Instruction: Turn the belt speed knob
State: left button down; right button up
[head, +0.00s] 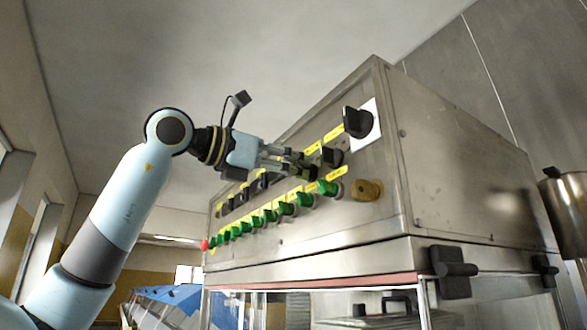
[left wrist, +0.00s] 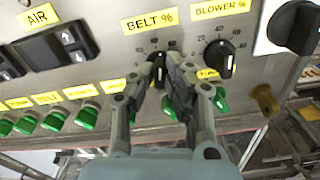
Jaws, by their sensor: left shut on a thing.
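The belt speed knob (left wrist: 158,69) is a black dial with a white mark, under the yellow "BELT %" label (left wrist: 149,20) in the left wrist view. My left gripper (left wrist: 160,72) has its two fingers on either side of this knob and is shut on it. In the head view my left gripper (head: 304,163) reaches the control panel from the left, and its fingers mostly hide the belt knob there. My right gripper is in neither view.
The blower knob (left wrist: 220,58) sits close right of the belt knob. A large black rotary switch (head: 357,122) is on a white plate farther right. Green buttons (head: 327,188) line the panel below. A brass-coloured fitting (head: 367,190) sticks out at lower right.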

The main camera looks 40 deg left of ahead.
aim_at(311, 127)
pick_arm(q)
jog(key=shift+n, duration=1.3)
jog(key=c, duration=1.4)
grip_release()
jog(key=shift+o, duration=0.2)
notch_tip(311, 127, up, 10)
jog(key=shift+r, duration=0.1)
